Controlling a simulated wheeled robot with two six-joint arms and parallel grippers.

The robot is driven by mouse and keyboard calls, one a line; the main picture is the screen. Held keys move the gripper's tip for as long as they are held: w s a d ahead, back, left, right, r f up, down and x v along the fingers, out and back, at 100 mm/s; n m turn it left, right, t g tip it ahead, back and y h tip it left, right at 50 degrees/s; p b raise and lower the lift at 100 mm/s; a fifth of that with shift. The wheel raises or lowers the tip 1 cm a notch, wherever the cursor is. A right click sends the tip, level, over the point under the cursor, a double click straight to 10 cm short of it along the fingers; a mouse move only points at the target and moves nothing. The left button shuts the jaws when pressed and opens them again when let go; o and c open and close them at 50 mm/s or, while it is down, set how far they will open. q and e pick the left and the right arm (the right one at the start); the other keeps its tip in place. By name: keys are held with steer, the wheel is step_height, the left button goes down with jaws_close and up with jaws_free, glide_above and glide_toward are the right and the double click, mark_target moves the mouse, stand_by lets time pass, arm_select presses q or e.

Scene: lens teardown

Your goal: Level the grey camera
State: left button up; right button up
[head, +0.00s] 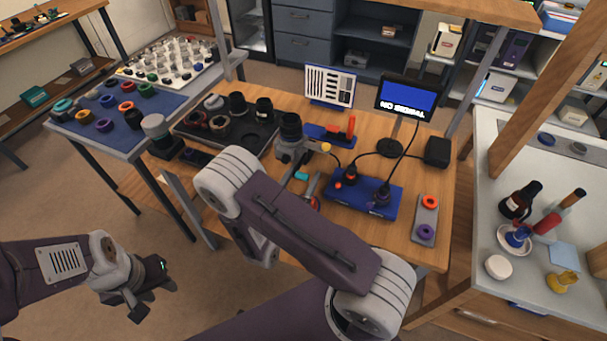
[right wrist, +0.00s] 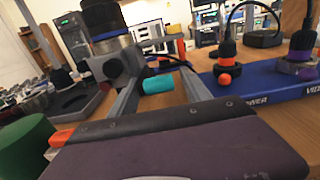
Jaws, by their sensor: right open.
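The grey camera (head: 291,149) is at the middle of the wooden bench with a black lens on top and a yellow knob at its side. It shows in the right wrist view (right wrist: 116,62) at upper left, just beyond the fingers; whether it is level I cannot tell. My right gripper (right wrist: 160,92) is open. A teal cylinder (right wrist: 158,84) appears between its fingers; I see no grip on it. In the head view my right arm hides most of that gripper. My left gripper (head: 148,290) hangs over the floor at lower left, away from the bench; its jaw gap is unclear.
A blue power box (head: 360,198) with plugs and cables lies right of the camera. A black tray (head: 262,140) of lens parts is left of it. A small monitor (head: 408,97) and a chart board (head: 330,85) stand behind.

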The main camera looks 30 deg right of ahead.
steer(key=shift+w+d, duration=0.1)
jaws_close()
